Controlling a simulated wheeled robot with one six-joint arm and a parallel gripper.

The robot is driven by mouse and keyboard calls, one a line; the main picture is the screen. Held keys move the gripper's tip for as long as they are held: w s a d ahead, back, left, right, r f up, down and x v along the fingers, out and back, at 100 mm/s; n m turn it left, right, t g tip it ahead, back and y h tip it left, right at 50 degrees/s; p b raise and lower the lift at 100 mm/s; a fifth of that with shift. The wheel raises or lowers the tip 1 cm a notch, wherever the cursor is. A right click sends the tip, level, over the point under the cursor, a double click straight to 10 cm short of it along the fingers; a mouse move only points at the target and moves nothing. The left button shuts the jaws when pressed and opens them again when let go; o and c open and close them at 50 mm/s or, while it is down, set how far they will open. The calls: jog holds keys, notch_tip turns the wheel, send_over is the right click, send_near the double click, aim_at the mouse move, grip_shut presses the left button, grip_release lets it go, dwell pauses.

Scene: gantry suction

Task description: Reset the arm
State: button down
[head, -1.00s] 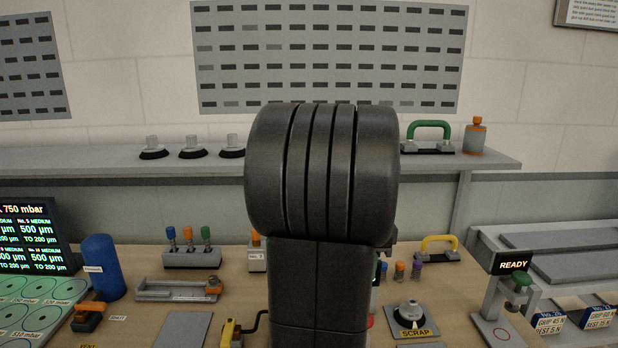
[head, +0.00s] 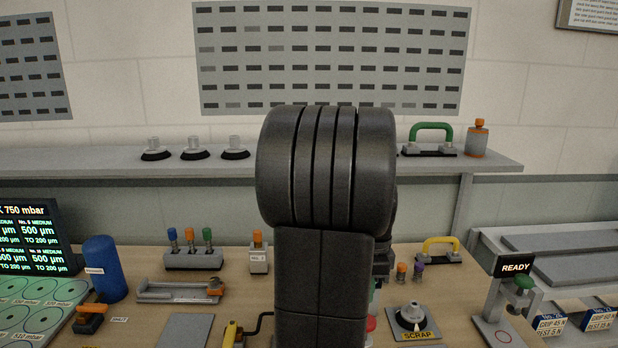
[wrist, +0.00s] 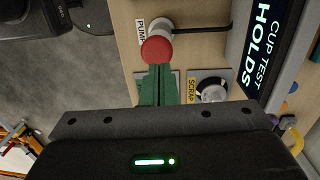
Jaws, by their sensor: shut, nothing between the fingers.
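My arm (head: 325,200) rises dark and upright through the middle of the head view, its thick ribbed joint at the top. Its far end is mostly hidden behind that joint and the link below. In the wrist view my gripper (wrist: 158,70) shows two green fingers pressed together with nothing between them. The fingertips overlap the lower edge of the red pump button (wrist: 157,48) in that picture; I cannot tell whether they touch it.
The SCRAP station (head: 411,318) sits right of my arm, with the READY stand (head: 515,290) beyond. A cup rack (head: 192,258), grey fixture (head: 180,290) and blue cylinder (head: 103,268) stand left. A yellow handle (head: 438,249) lies at back right. A shelf (head: 300,163) crosses behind.

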notch_tip(320, 180, up, 10)
jog(key=f, duration=0.1)
jog(key=shift+s+a+f+n+t+h+p, duration=0.3)
jog(key=shift+f+n, duration=0.6)
jog(key=shift+n, duration=2.1)
jog(key=shift+a+f+n+g+h+p, duration=0.1)
jog(key=shift+f+n+p, duration=0.55)
jog(key=shift+n, duration=2.35)
jog(key=shift+s+a+f+n+t+h+p, duration=0.2)
jog(key=shift+f+n, duration=0.9)
jog(key=shift+n, duration=1.9)
